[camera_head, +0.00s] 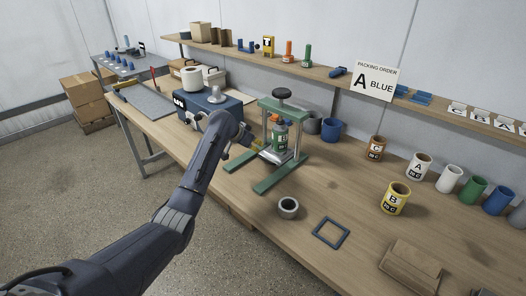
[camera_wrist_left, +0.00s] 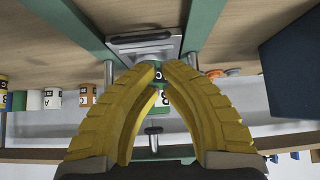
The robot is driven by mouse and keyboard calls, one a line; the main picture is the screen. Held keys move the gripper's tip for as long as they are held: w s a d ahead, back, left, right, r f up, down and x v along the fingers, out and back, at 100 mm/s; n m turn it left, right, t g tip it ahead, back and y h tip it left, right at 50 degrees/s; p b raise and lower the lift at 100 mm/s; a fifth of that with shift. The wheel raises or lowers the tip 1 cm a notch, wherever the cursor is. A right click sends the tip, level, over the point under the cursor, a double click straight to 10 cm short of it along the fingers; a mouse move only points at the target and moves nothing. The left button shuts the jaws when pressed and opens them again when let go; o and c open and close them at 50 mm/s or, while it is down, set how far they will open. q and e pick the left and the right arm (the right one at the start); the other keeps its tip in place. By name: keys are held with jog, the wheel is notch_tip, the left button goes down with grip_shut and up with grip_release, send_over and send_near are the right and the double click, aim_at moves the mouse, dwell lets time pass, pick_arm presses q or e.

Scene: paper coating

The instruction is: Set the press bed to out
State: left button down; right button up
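The green press (camera_head: 283,104) stands on the bench, with a black knob on top and two long green feet. Its silver bed (camera_head: 272,158) lies low between the feet; the bed plate also shows in the left wrist view (camera_wrist_left: 145,46). My left gripper (camera_head: 254,147) is at the press's left side, beside the bed and bottle. In the left wrist view its yellow fingers (camera_wrist_left: 162,66) converge close together in front of the bottle; whether they grip anything is unclear. My right gripper is out of view.
Blue box (camera_head: 212,106) stands left of the press. Grey ring (camera_head: 288,207), blue square frame (camera_head: 331,232), yellow can (camera_head: 396,198) and wooden block (camera_head: 410,267) lie to the right. The sign (camera_head: 372,81) reads A BLUE.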

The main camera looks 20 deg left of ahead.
aim_at(268, 153)
pick_arm(q)
jog(key=shift+x, duration=3.25)
